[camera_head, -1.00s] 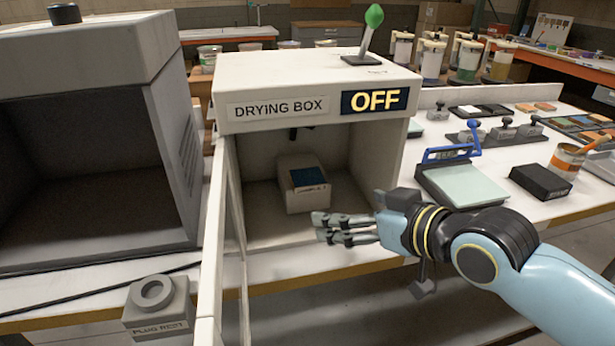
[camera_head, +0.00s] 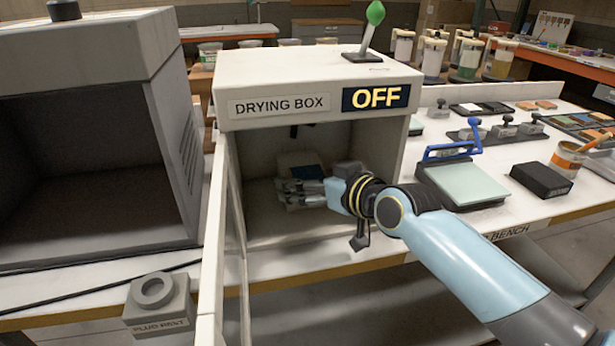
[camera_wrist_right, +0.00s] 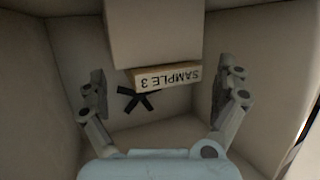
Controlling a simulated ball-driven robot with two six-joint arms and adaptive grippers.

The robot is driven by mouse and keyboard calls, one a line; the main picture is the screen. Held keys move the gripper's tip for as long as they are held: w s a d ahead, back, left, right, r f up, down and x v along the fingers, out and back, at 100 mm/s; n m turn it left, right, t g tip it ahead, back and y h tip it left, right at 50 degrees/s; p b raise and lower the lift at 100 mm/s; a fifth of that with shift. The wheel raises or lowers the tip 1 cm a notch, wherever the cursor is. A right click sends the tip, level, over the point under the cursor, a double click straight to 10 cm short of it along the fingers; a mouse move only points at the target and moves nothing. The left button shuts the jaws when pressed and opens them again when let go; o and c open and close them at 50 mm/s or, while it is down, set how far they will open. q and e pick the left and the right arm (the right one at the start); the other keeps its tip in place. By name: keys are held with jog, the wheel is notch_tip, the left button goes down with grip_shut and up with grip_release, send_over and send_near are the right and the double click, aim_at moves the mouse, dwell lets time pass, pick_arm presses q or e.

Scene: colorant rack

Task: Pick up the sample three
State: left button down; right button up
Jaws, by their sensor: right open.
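Sample three (camera_head: 303,172) is a small panel with a dark blue face, resting on a pale block inside the drying box (camera_head: 320,92). In the right wrist view its edge, with an upside-down SAMPLE 3 label (camera_wrist_right: 167,77), sits against the pale block (camera_wrist_right: 153,35). My right gripper (camera_head: 287,192) is inside the box, in front of the sample and partly hiding it and the block. In the wrist view its open fingers stand wide on either side of the label, with clear gaps. My left gripper is not in view.
The box door (camera_head: 217,235) stands open along the left of the opening. The box walls are close around my right gripper. A black fan-like part (camera_wrist_right: 138,99) shows beyond the sample. A green-tipped lever (camera_head: 372,28) is on top, and the sign reads OFF.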

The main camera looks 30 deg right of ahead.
jog(key=shift+s, duration=0.1)
jog(key=c, duration=1.3)
jog(key=shift+r, duration=0.1)
